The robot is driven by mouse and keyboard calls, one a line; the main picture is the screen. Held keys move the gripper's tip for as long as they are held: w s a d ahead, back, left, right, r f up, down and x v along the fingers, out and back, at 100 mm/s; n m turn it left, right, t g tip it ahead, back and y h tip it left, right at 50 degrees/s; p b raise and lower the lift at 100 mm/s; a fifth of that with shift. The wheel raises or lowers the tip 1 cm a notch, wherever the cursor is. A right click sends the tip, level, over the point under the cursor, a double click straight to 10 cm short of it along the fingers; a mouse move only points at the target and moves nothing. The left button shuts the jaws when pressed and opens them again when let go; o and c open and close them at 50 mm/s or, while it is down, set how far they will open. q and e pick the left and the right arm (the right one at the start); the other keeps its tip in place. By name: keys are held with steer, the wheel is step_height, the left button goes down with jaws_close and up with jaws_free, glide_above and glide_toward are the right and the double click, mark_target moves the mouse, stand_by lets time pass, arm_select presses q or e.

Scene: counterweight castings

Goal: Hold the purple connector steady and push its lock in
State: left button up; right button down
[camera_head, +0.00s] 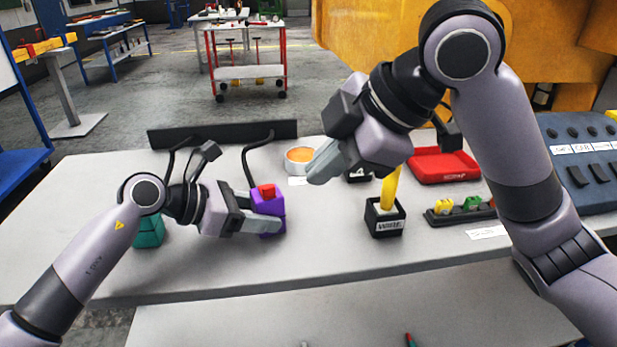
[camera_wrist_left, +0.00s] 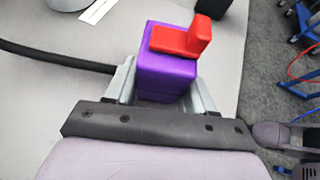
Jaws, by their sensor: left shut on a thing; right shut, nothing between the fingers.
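The purple connector (camera_head: 267,213) stands on the light grey table, with its red lock (camera_head: 265,191) on top. My left gripper (camera_head: 262,222) is shut on the connector from the left. In the left wrist view, the purple connector (camera_wrist_left: 166,72) sits between the two fingers, and the red lock (camera_wrist_left: 182,40) shows a flat part and a raised block. Whether the lock is fully in cannot be told. My right gripper (camera_head: 322,165) is shut and empty, in the air to the right of the connector and higher than it.
A teal object (camera_head: 148,232) stands behind my left arm. A black cup labelled WASTE (camera_head: 385,222) holds a yellow item. A red tray (camera_head: 443,166), an orange-topped round container (camera_head: 299,158) and a black rack (camera_head: 460,213) are further right or behind.

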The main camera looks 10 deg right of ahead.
stand_by(0.4)
arm_select(q)
steer(key=o, duration=0.9)
